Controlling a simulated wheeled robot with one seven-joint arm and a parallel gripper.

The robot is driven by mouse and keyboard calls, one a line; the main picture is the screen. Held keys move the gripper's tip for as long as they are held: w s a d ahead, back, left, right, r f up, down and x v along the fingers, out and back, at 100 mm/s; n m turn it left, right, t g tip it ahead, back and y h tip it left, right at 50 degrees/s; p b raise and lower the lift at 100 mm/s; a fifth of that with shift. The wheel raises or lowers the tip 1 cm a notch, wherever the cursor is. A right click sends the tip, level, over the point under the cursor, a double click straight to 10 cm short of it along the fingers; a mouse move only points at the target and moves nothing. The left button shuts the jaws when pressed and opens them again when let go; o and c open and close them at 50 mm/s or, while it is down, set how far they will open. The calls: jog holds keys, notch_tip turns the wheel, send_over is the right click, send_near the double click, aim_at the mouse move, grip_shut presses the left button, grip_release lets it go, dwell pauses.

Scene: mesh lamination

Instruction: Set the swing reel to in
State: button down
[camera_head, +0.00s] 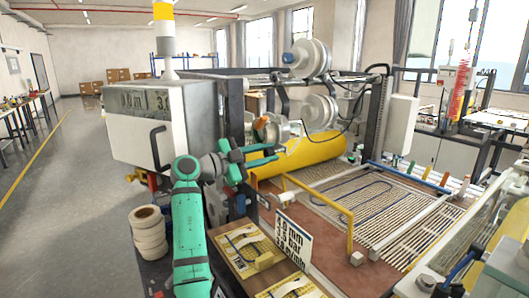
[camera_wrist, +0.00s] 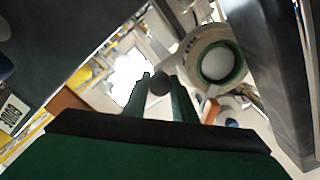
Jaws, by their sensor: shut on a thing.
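My gripper (camera_head: 277,152) is in front of the machine, near the left end of the yellow roller (camera_head: 310,154). In the wrist view its two green fingers (camera_wrist: 159,88) close on a small dark round knob (camera_wrist: 159,83). What the knob is fixed to is hidden. A pale reel with a green inner ring (camera_wrist: 217,63) is just right of the fingers in the wrist view. In the head view, a reel with an orange part (camera_head: 262,123) is just above my gripper, and white reels (camera_head: 320,110) are farther right. I cannot tell which one is the swing reel.
A grey-white cabinet with a display (camera_head: 160,125) stands left of my gripper. Tape rolls (camera_head: 148,230) and a sign with printed values (camera_head: 292,238) are in front. A yellow bar frame (camera_head: 350,240) stands over the mesh bed at right. The aisle floor at left is clear.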

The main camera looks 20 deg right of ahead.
jog(key=shift+w+f, duration=0.2)
jog(key=c, duration=1.6)
grip_release()
jog(key=shift+a, duration=0.2)
jog(key=shift+c, duration=0.2)
jog(key=shift+o, duration=0.9)
jog(key=shift+w+a, duration=0.1)
jog(key=shift+a, duration=0.05)
jog(key=shift+s+d+r, duration=0.1)
jog(key=shift+s+d, duration=0.1)
jog(key=shift+d, duration=0.05)
jog(key=shift+v, duration=3.8)
jog(key=shift+w, duration=0.1)
